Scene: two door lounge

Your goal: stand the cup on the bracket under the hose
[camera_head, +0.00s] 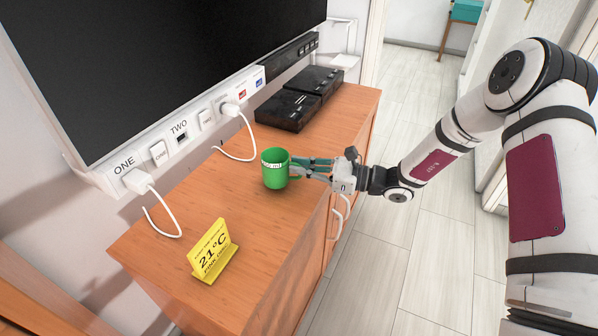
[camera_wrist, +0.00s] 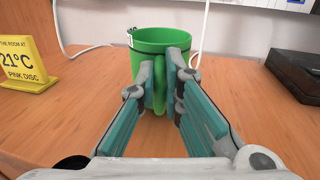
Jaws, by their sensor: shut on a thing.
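A green cup (camera_head: 275,170) with a white lettered band is upright over the wooden sideboard. In the wrist view the cup (camera_wrist: 157,45) is straight ahead, with its handle (camera_wrist: 180,92) towards me. My gripper (camera_head: 292,168) comes from the right, its fingers closed on the handle; in the wrist view the fingertips (camera_wrist: 168,75) are on both sides of it. I cannot tell whether the cup's base touches the wood. A white wall fixture (camera_head: 346,60) with a shelf-like lower part, perhaps the bracket, is beyond the screen's right end. I cannot make out a hose there.
The sideboard (camera_head: 215,180) carries a yellow sign (camera_head: 213,250) at the front left and black boxes (camera_head: 300,98) at the back. White plug cables (camera_head: 240,135) hang onto it below the large screen (camera_head: 180,60). Pale floor (camera_head: 400,240) is clear to the right.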

